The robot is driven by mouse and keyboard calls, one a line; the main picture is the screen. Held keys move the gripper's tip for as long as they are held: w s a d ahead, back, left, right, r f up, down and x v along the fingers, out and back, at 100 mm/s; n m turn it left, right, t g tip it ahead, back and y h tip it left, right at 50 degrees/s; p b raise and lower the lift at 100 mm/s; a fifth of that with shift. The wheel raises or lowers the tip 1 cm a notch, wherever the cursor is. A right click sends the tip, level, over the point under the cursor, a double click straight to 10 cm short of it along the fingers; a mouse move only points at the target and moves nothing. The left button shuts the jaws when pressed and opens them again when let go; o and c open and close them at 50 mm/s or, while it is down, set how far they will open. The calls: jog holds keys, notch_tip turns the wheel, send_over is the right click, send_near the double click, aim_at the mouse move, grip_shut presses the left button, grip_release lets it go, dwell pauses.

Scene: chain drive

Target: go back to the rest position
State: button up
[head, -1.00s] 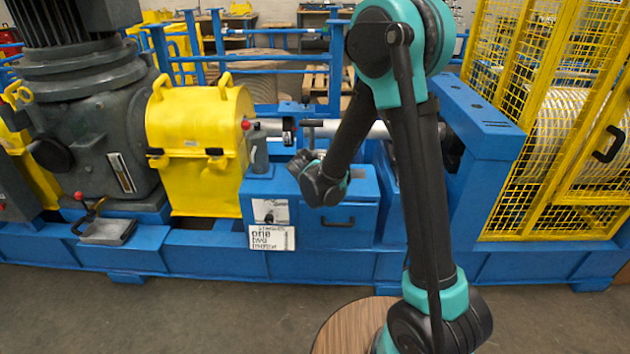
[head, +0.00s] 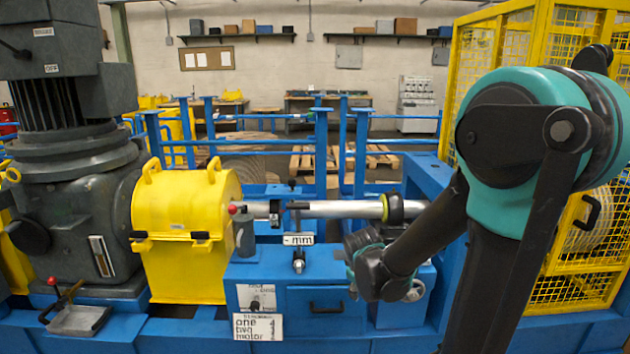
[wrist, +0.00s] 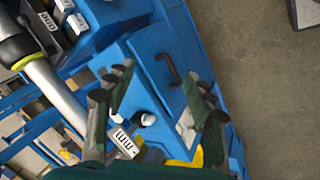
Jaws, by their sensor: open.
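My gripper (wrist: 158,120) shows in the wrist view with its dark fingers spread wide apart and nothing between them. Beyond the fingers lies the blue bench (wrist: 150,60) with its dark drawer handle (wrist: 168,70). In the head view my folded arm, teal and black, fills the right side. Its wrist end hangs in front of the blue bench (head: 315,268), to the right of the drawer. The fingers are not clear in the head view.
A silver shaft (head: 340,209) runs across behind the bench, from a yellow cover (head: 190,235) towards the right. A dark grey motor (head: 75,210) stands at the left. A yellow mesh cage (head: 570,240) stands at the right, behind my arm.

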jog(key=s+d+f+m, duration=0.1)
jog(key=s+d+m, duration=0.1)
jog(key=s+m, duration=0.2)
jog(key=s+d+f+m+g+y, duration=0.1)
jog(key=s+d+m, duration=0.2)
jog(key=s, duration=0.8)
jog(key=m, duration=0.2)
jog(key=shift+d+m+g, duration=0.25)
jog(key=shift+m+g, duration=0.05)
